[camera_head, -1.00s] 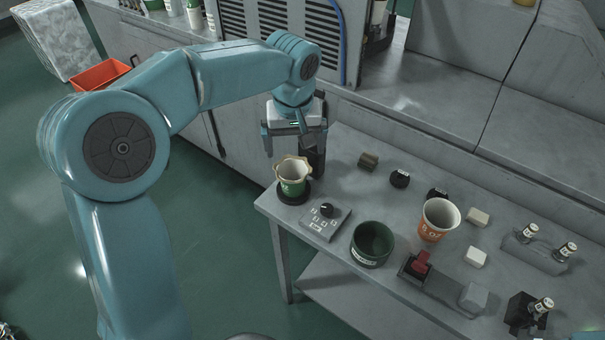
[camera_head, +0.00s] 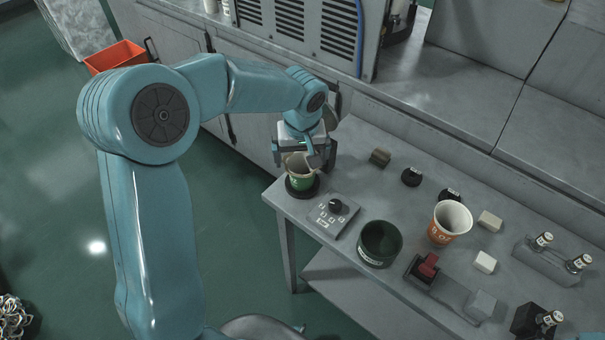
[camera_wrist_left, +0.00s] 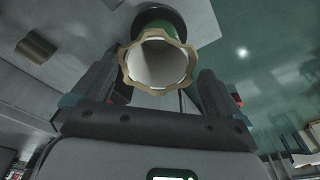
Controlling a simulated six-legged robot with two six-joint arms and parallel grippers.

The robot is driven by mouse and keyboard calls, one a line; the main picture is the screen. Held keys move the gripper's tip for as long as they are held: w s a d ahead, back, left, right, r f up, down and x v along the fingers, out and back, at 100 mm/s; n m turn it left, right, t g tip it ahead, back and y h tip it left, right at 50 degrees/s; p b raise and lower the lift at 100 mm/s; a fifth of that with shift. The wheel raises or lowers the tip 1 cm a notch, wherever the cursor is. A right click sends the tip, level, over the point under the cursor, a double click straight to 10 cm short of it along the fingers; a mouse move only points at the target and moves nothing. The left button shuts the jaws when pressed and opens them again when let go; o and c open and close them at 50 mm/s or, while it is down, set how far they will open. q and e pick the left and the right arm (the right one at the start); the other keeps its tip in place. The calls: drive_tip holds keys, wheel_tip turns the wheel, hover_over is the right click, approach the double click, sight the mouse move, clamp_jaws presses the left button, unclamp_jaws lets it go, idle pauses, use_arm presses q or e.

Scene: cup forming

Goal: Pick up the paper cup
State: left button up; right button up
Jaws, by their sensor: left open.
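A green and white paper cup (camera_head: 300,181) with a wavy tan rim stands on a round black base (camera_head: 303,193) at the table's left corner. My left gripper (camera_head: 304,157) is open just above and behind it. In the left wrist view the cup (camera_wrist_left: 158,64) lies ahead, its mouth facing the camera, with the two fingers of the left gripper (camera_wrist_left: 157,88) apart on either side. I cannot tell whether they touch it. An orange and white cup (camera_head: 450,224) stands farther right.
A grey control box (camera_head: 328,214) with a black knob sits close to the green cup. A dark green pot (camera_head: 379,244), a red switch (camera_head: 428,265), small blocks and bottles fill the table's right side. An orange bin (camera_head: 116,57) is on the floor at left.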

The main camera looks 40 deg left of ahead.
use_arm(q)
drive_tip(key=f, duration=0.4)
drive_tip(key=shift+w+a+p, duration=0.1)
drive_tip(key=shift+w+p, duration=0.2)
drive_tip(key=shift+p, duration=0.05)
drive_tip(key=shift+w+f, duration=0.1)
drive_tip(key=shift+f, duration=0.1)
drive_tip(key=c, duration=1)
drive_tip(key=shift+r, duration=0.15)
wheel_tip(320, 180, up, 15)
wheel_tip(320, 180, up, 13)
drive_tip(key=p, duration=0.2)
hover_over(302, 165)
drive_tip(key=s+d, duration=0.2)
drive_tip(key=shift+s+a, duration=0.15)
drive_tip(key=shift+a, duration=0.05)
